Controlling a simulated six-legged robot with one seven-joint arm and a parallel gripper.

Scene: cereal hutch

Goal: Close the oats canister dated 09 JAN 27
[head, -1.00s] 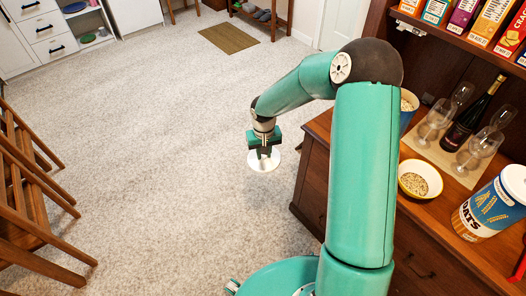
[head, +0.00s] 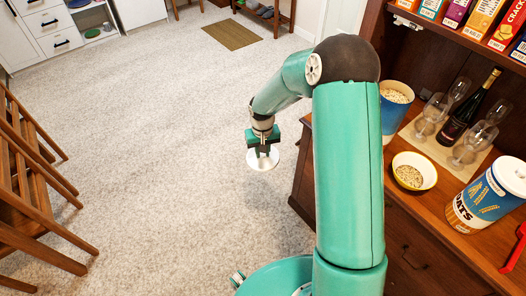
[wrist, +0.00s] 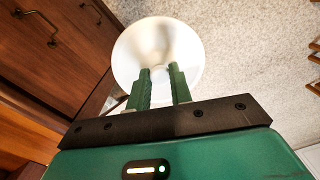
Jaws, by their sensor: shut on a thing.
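My gripper (head: 262,149) is shut on a white round lid (head: 263,164) and holds it in the air over the carpet, left of the hutch. The wrist view shows the lid (wrist: 155,42) at the fingertips. An open blue canister (head: 391,117) full of pale oats stands on the hutch counter, partly hidden behind my arm. A second blue and white canister marked OATS (head: 484,200) stands nearer on the right with a white lid on. No date is readable on either canister.
A bowl of oats (head: 428,167), clear glasses (head: 430,117) and a dark bottle (head: 467,112) stand on the counter (head: 448,242). Cereal boxes (head: 475,14) line the shelf above. Wooden chairs (head: 30,180) are at left. The carpet (head: 160,130) between is clear.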

